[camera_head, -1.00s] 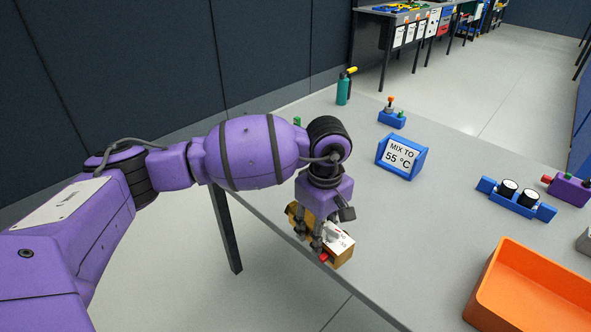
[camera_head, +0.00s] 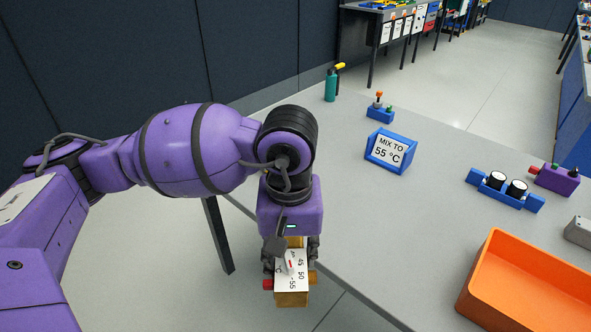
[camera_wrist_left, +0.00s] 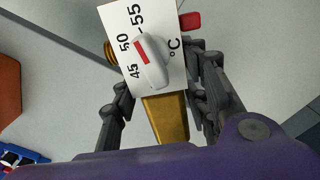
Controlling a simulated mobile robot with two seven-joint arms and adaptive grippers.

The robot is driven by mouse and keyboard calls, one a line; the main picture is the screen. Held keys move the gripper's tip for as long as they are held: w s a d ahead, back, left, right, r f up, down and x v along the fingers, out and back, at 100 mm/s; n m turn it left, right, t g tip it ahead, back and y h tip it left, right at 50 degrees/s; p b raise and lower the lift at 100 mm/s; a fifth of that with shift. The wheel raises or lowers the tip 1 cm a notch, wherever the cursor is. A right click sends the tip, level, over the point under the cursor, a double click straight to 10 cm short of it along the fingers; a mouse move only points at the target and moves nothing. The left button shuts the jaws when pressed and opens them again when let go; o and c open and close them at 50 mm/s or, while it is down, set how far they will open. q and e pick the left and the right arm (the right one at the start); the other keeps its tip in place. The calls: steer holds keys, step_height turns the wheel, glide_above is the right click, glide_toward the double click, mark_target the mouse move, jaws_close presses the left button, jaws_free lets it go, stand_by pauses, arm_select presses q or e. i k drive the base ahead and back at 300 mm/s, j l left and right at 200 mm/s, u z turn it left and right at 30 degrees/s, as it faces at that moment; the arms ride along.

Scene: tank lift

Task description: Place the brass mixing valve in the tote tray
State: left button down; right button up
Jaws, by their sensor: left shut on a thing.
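The brass mixing valve (camera_head: 291,297) has a brass body, a white scale plate reading 45, 50, 55 °C, a white knob with a red mark, and a red end. My left gripper (camera_head: 290,262) is shut on it and holds it in the air by the table's front edge. In the left wrist view the valve (camera_wrist_left: 168,118) sits between the fingers of the left gripper (camera_wrist_left: 160,95). The orange tote tray (camera_head: 530,285) stands on the table at the right and looks empty; part of it also shows at the left wrist view's edge (camera_wrist_left: 8,88). My right gripper is not in view.
The table between sign and tray is clear.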

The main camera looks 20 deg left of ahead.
mark_target(539, 312)
steer(key=z, duration=0.75)
steer(key=i+l+z, duration=0.45)
steer(key=i, duration=0.35)
steer(key=l, duration=0.1)
